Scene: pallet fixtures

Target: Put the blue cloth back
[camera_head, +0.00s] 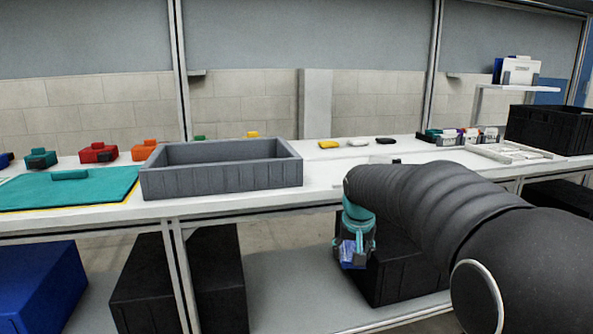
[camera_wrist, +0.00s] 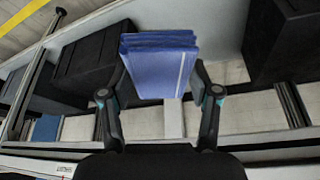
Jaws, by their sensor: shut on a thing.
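A folded blue cloth (camera_wrist: 160,62) with a pale stripe is held between the fingers of my gripper (camera_wrist: 160,95) in the wrist view. In the head view the blue cloth (camera_head: 351,254) shows small at the tip of my gripper (camera_head: 354,240), which points down in front of the table's front edge. The cloth hangs below the tabletop level, with a black crate on the lower shelf behind it. My gripper is shut on the cloth. My arm hides part of the table's right side.
A grey open bin (camera_head: 222,178) stands on the table, left of centre, beside a teal mat (camera_head: 60,192). Coloured blocks, a white tray (camera_head: 515,153) and a black crate (camera_head: 550,128) line the tabletop. Black crates (camera_head: 220,275) and a blue box (camera_head: 40,285) sit below.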

